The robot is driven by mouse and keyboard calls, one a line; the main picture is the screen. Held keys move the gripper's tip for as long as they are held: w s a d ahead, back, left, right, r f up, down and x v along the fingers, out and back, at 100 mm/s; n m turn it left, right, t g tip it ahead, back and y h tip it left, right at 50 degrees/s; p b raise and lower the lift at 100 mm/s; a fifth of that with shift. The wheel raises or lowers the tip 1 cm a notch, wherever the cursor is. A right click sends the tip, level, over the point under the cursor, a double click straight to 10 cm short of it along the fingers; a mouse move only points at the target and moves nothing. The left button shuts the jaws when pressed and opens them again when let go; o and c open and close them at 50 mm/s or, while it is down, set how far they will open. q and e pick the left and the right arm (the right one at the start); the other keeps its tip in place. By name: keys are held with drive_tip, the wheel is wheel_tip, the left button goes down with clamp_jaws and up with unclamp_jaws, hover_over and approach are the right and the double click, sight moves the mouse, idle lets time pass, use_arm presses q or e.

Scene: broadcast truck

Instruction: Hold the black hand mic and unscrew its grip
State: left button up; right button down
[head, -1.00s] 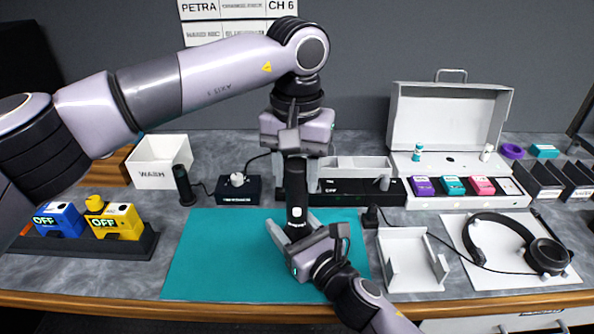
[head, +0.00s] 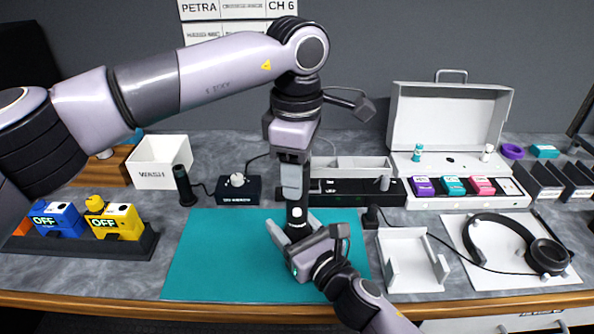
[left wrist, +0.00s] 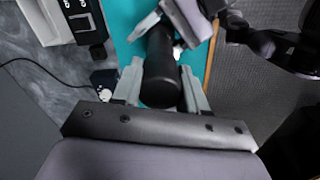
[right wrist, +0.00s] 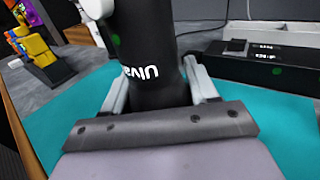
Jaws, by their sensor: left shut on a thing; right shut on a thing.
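The black hand mic (head: 297,213) stands upright above the teal mat (head: 205,265). My left gripper (head: 294,185) comes down from above and is shut on the mic's upper part. The left wrist view shows its fingers either side of the black end (left wrist: 160,85). My right gripper (head: 291,237) comes in from the front right and is shut on the lower part. In the right wrist view the black body (right wrist: 150,50) shows white lettering and a green dot between the fingers. The head view partly hides the mic behind both grippers.
A white WASH bin (head: 158,160), a blue battery (head: 58,219) and a yellow battery (head: 115,220) are at left. A white tray (head: 412,282), headphones (head: 545,255) and an open case (head: 450,130) are at right. The mat's left part is clear.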

use_arm(q)
drive_tip(key=n, duration=0.4)
drive_tip(key=shift+n, duration=0.4)
use_arm(e)
drive_tip(key=shift+f, duration=0.1)
use_arm(q)
drive_tip(key=n, duration=1.1)
drive_tip(key=shift+n, duration=0.4)
drive_tip(key=n, duration=0.4)
drive_tip(key=shift+r+n, duration=0.1)
drive_tip(key=shift+n, duration=0.2)
drive_tip(key=n, duration=0.4)
drive_tip(key=shift+n, duration=0.3)
drive_tip(key=n, duration=0.4)
drive_tip(key=shift+n, duration=0.3)
drive_tip(key=n, duration=0.4)
drive_tip(key=shift+r, duration=0.2)
